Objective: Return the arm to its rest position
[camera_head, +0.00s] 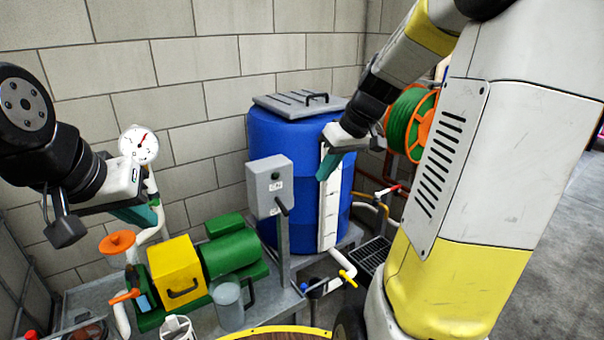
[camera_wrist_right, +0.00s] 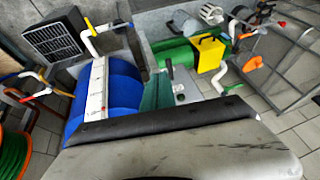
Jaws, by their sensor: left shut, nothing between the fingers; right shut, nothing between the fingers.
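My left gripper (camera_head: 139,213) is at the left in the head view, shut and empty, with teal fingers. It hangs near the white pipe below the round gauge (camera_head: 138,145). My right gripper (camera_head: 328,166) is shut and empty in front of the blue barrel (camera_head: 283,150), its teal fingers pointing down beside the white level scale (camera_head: 331,205). In the right wrist view its teal fingers (camera_wrist_right: 157,92) show between the barrel (camera_wrist_right: 122,85) and the grey switch box (camera_wrist_right: 190,92). Whether the fingers touch the barrel cannot be told.
A grey switch box (camera_head: 268,185) stands on a post before the barrel. A green pump (camera_head: 230,252) with a yellow box (camera_head: 176,269) and orange handwheel (camera_head: 117,242) sits at lower left. A green hose reel (camera_head: 408,122) is behind my right arm. Open floor (camera_head: 545,220) lies at right.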

